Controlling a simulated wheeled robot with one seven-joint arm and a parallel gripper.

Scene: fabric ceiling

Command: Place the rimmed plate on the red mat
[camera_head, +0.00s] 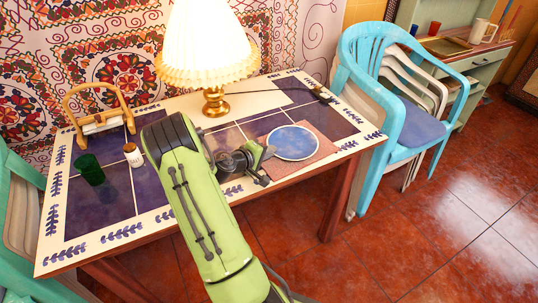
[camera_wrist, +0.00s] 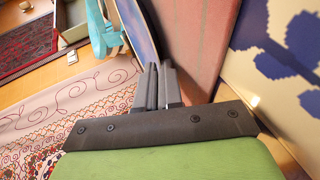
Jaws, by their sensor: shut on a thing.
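The rimmed plate (camera_head: 292,143), blue-grey with a white rim, is over the red mat (camera_head: 327,147) at the right part of the table. My gripper (camera_head: 267,157) comes in from the left and is shut on the plate's near-left edge. In the wrist view the two fingertips (camera_wrist: 158,72) are close together at the rim of the plate (camera_wrist: 138,28), with the mat (camera_wrist: 194,40) beside it. The plate covers the middle of the mat. I cannot tell whether its underside touches the mat.
A lit lamp (camera_head: 214,101) stands behind my arm on the table (camera_head: 75,248). A green cup (camera_head: 89,169), a small jar (camera_head: 133,155) and a wooden holder (camera_head: 98,108) are at the left. A blue chair (camera_head: 395,75) stands close to the table's right edge.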

